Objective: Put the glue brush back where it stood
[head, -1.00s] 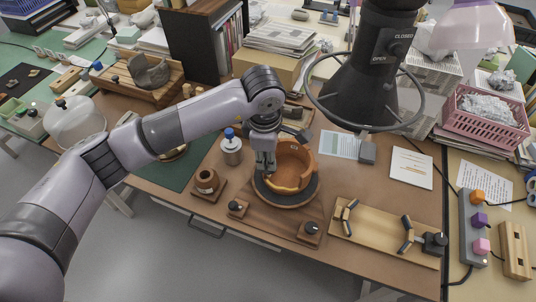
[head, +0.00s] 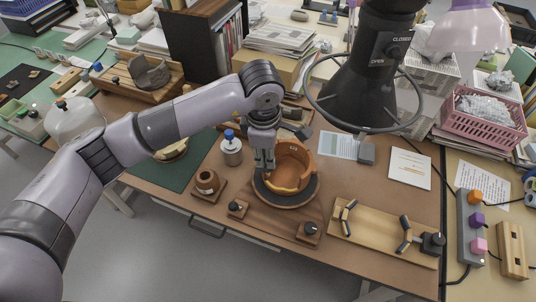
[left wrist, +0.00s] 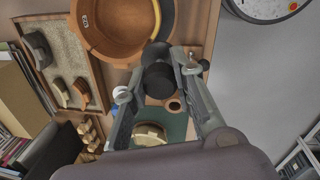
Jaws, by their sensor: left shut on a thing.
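The glue brush (left wrist: 158,78) seems to be the dark, rounded thing between my left fingers; its bristles are hidden. My left gripper (head: 264,160) is shut on it, above the left rim of the orange-brown bowl (head: 296,166). It also shows in the left wrist view (left wrist: 158,82). The broken bowl, with a yellowish edge, sits on a dark round turntable (head: 287,200). A small brown pot (head: 207,181) with a dark mouth stands on a wooden block left of the gripper; it also shows beyond the fingers (left wrist: 173,104). My right gripper is out of view.
A blue-capped bottle (head: 231,150) stands between pot and bowl. Small knobbed blocks (head: 238,209) (head: 309,232) are in front. A wooden clamp board (head: 380,229) lies right. A dark funnel-shaped hood (head: 365,90) with a ring hangs above the right side.

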